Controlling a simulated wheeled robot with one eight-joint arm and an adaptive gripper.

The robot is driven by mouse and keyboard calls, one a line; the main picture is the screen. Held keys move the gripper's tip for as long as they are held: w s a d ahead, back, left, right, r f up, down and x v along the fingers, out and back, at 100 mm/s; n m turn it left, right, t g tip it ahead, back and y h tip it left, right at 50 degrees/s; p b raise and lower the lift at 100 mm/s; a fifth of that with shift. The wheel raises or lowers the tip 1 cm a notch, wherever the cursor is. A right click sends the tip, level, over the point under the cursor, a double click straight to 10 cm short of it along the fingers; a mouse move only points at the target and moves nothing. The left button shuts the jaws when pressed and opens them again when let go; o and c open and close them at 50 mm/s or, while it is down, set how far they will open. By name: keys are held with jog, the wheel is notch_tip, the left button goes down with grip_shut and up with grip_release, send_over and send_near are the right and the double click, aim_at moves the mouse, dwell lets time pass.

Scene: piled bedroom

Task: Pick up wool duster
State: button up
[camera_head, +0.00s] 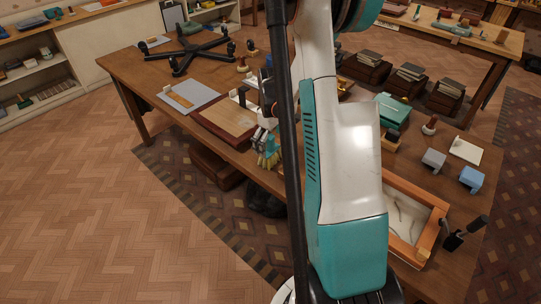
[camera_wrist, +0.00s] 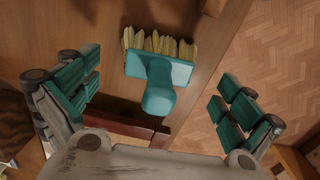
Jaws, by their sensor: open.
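The wool duster (camera_wrist: 160,72) has a teal head and a rounded teal handle, with a row of yellowish tufts. In the wrist view it lies near the wooden table's edge, tufts away from my wrist and handle toward it. My gripper (camera_wrist: 154,92) is open, its teal-padded fingers spread on either side of the duster with gaps between. I cannot tell how far above it they are. In the head view the duster's yellow tufts (camera_head: 269,160) show near the table's front edge beside my gripper (camera_head: 262,142); my arm hides part of the area.
The wooden table (camera_head: 140,72) holds a framed board (camera_head: 226,119), a grey tray (camera_head: 188,97) and a black cross-shaped stand (camera_head: 198,50). An orange-rimmed box (camera_head: 432,222) and small blocks lie to the right. Open floor (camera_head: 80,210) lies in front.

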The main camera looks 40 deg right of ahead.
aim_at(271, 152)
notch_tip(271, 152, down, 5)
jog(key=shift+f+b, duration=0.1)
jog(key=shift+b, duration=1.05)
jog(key=c, duration=1.1)
